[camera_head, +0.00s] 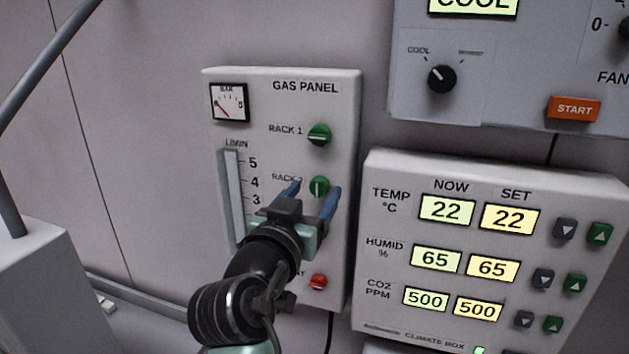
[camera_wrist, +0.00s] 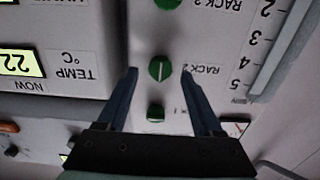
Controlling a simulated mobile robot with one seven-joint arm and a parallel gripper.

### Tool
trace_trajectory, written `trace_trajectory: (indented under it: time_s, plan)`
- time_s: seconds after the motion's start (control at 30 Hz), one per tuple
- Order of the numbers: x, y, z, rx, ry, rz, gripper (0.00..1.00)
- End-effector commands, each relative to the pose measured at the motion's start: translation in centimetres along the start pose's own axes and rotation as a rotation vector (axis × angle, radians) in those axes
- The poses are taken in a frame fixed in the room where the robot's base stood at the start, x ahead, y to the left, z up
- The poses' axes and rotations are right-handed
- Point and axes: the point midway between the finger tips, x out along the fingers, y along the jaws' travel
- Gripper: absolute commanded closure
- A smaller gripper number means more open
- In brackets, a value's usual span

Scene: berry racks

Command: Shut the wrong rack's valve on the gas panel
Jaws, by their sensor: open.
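The gas panel (camera_head: 344,120) is a pale box on the wall. Its RACK 1 valve (camera_head: 319,134) is a green knob with a roughly horizontal white line. Its RACK 2 valve (camera_head: 319,187) is green with an upright line; it also shows in the wrist view (camera_wrist: 161,69). My gripper (camera_head: 312,192) is open in front of the RACK 2 valve. In the wrist view its fingers (camera_wrist: 160,74) stand on either side of that knob, with gaps showing; contact is not visible. Another green knob (camera_wrist: 167,3) is cut off at the wrist view's edge and hidden in the head view.
A red knob (camera_head: 318,282) sits low on the panel, its label partly covered by my arm. A flow tube (camera_head: 233,190) and a dial (camera_head: 229,102) are at the panel's left. The climate box (camera_head: 480,270) stands close on the right, with a control unit (camera_head: 500,70) above it.

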Motion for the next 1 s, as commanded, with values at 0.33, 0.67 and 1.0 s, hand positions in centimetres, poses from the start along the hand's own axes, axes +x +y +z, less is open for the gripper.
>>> trace_trajectory:
  time_s: [0.33,0.67,1.0]
  plan:
    - [1.4,-0.02,0.03,0.0,0.001,-0.001,0.32]
    - [1.36,-0.01,0.02,0.0,0.001,-0.001,0.65]
    - [1.35,-0.01,0.02,-0.001,0.0,-0.001,1.0]
